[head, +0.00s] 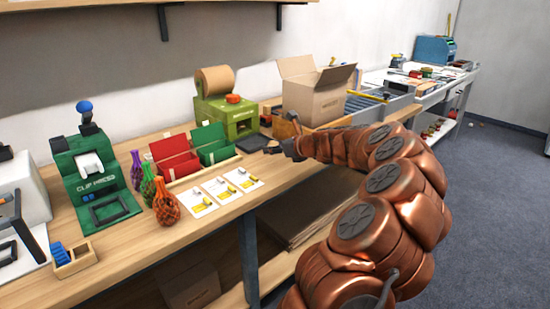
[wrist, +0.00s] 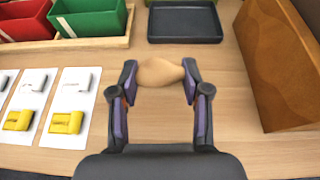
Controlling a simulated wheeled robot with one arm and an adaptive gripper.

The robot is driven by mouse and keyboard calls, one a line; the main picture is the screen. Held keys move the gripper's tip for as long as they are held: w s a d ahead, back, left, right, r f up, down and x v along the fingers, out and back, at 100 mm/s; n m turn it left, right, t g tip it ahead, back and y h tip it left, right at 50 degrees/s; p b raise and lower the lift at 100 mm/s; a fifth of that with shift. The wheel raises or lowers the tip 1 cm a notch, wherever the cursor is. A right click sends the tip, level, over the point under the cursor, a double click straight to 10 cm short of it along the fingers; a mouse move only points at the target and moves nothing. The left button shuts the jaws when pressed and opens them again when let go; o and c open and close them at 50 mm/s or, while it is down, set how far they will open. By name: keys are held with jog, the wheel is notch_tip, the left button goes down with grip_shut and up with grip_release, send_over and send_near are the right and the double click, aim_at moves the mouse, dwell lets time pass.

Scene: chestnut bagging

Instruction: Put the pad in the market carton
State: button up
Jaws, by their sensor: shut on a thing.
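The pad (wrist: 160,73) is a tan, rounded, paper-like piece in the wrist view. My gripper (wrist: 160,80) is shut on it, with one dark fingertip against each end. Whether the pad touches the bench is hard to tell. In the head view my gripper (head: 284,146) is over the bench, in front of the market carton; I cannot make out the pad there. The market carton (head: 312,103) is a brown cardboard box with its flaps open, standing behind and to the right of my gripper. Its inside is mostly hidden.
A dark tray (wrist: 185,25) lies just beyond the pad. A brown wooden block (wrist: 270,65) stands close on the right. Red (head: 173,157) and green (head: 212,144) bins, several cards and a green machine (head: 228,118) with a paper roll are to the left.

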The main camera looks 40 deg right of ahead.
aim_at(276, 166)
jog(key=shift+f+b, duration=0.4)
jog(key=shift+f, duration=1.3)
jog(key=shift+f, duration=0.1)
jog(key=o, duration=0.7)
jog(key=shift+o, duration=0.2)
jog(key=shift+s+r, duration=0.2)
jog(key=shift+s, duration=0.05)
jog(key=p+v, duration=0.1)
jog(key=v, duration=1)
jog(key=shift+s, duration=0.2)
jog(key=shift+r, duration=0.1)
